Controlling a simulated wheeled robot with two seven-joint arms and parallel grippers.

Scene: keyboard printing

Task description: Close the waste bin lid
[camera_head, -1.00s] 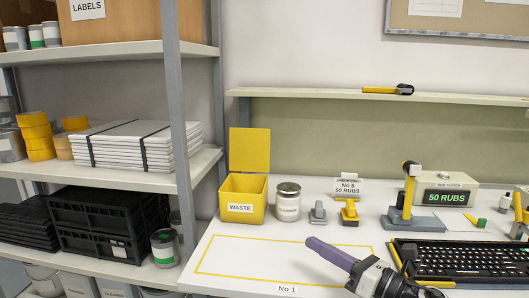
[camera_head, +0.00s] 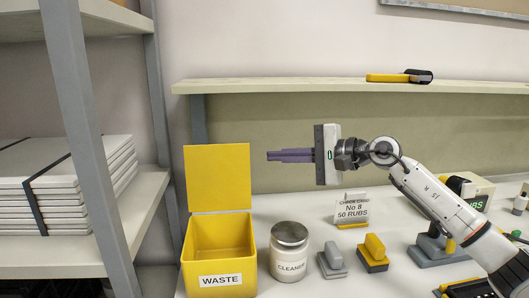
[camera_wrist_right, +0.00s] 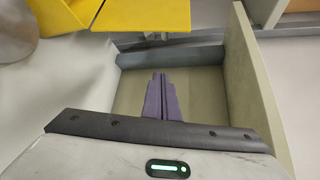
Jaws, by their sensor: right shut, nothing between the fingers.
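The yellow waste bin (camera_head: 218,262) stands on the table at the left with a WASTE label on its front. Its yellow lid (camera_head: 217,178) stands upright at the back edge, so the bin is open and its inside shows. My right gripper (camera_head: 270,156) is in the air to the right of the lid, pointing left at it, with a gap between them. Its purple fingers are together and hold nothing. In the right wrist view the shut fingers (camera_wrist_right: 160,80) point up the picture, and yellow bin parts (camera_wrist_right: 142,15) show at the top. My left gripper is not in view.
Grey and yellow stamps (camera_head: 373,252) and a check card (camera_head: 351,208) stand further right. A wall shelf (camera_head: 300,87) runs above the gripper. A shelving post (camera_head: 88,150) rises at the left.

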